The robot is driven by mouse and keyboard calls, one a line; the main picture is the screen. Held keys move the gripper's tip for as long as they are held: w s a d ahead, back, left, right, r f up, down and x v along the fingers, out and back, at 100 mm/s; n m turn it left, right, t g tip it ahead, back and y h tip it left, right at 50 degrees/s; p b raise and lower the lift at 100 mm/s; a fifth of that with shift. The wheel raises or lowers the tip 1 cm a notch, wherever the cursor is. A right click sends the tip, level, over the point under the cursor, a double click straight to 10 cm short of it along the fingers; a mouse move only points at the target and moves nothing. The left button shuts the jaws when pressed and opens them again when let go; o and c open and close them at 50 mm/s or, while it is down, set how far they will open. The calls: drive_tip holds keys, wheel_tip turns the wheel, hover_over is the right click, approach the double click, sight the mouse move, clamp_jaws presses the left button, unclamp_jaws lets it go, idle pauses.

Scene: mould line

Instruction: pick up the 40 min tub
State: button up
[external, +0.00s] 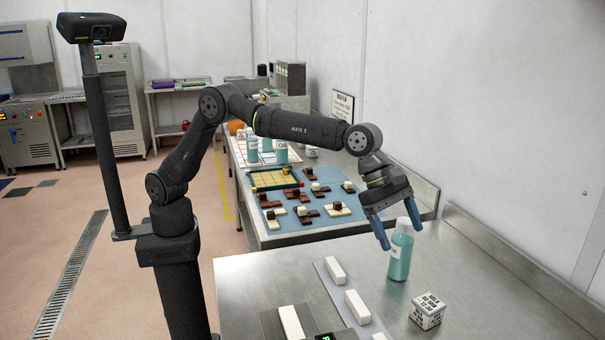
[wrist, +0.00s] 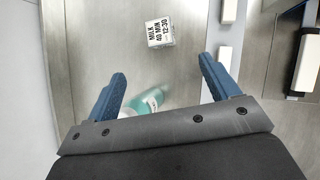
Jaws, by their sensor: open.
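The 40 min tub (external: 428,311) is a small white cube with black print. It stands on the steel bench at the lower right of the external view. In the wrist view the tub (wrist: 160,32) shows its label, "MILK 40 MIN 12:30", beyond my fingertips. My gripper (external: 400,237) has blue fingers spread apart with nothing held between them. It is above the bench and short of the tub. A teal bottle with a white cap (external: 400,258) stands close to the fingers. In the wrist view the bottle (wrist: 148,104) shows between the fingers, partly hidden by my gripper body.
White bars (external: 358,306) lie on a grey strip left of the tub. A dark device with a white bar (external: 291,321) is at the front. A blue mat (external: 335,222) with brown and cream pieces lies on the farther bench. A wall runs along the right.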

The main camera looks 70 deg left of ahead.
hover_over(427, 302)
drive_tip(key=s+a, duration=0.2)
drive_tip(key=a, duration=0.1)
wheel_tip(427, 302, down, 10)
drive_tip(key=shift+w+x, duration=0.1)
drive_tip(key=shift+x, duration=1.35)
drive_tip(key=shift+w+x, duration=0.15)
drive_tip(key=shift+x, duration=1.25)
drive_tip(key=shift+c, duration=0.2)
drive_tip(key=c, duration=1.1)
